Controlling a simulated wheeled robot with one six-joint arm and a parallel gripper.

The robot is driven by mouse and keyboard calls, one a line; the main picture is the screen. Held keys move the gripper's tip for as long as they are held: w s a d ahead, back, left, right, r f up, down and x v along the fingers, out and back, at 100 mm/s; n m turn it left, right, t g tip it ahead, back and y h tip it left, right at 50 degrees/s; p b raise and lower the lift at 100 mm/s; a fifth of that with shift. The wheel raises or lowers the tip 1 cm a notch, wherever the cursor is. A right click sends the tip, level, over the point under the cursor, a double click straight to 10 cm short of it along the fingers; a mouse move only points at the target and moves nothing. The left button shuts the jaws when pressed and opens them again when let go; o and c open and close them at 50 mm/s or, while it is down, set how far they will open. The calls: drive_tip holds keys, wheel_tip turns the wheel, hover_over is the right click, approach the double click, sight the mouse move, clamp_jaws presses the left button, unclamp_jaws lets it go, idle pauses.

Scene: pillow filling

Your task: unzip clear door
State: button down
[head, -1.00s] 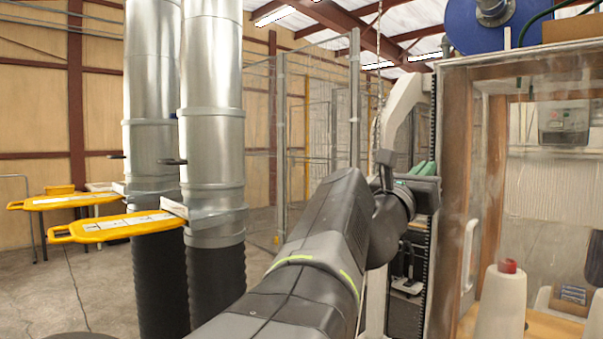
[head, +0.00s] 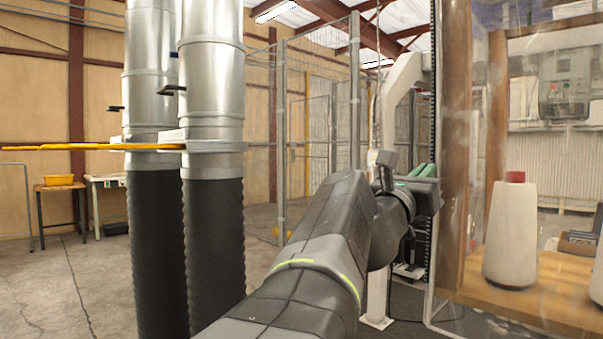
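A clear, see-through panel (head: 490,120) with a wooden frame stands at the right; I cannot tell whether it is open or closed. A dark ribbed vertical strip (head: 433,65) runs by its left edge; I cannot tell whether it is a zipper. No zipper pull is clearly visible. My grey arm reaches from the bottom middle toward the panel's left side. My gripper (head: 424,178), with green parts at its end, is in front of the strip and left of the wooden post. Contact between them cannot be made out, nor whether the fingers are open.
Two tall metal ducts (head: 212,90) with black ribbed hoses stand left, with a thin yellow bar (head: 90,148) beside them. A white cone with a red top (head: 511,235) stands on a wooden shelf (head: 540,290) behind the panel. Wire fencing stands behind.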

wheel_tip(320, 180, down, 19)
drive_tip(key=b, duration=0.8)
drive_tip(key=shift+b, duration=0.35)
drive_tip(key=shift+r, duration=0.1)
drive_tip(key=c, duration=1.6)
unclamp_jaws()
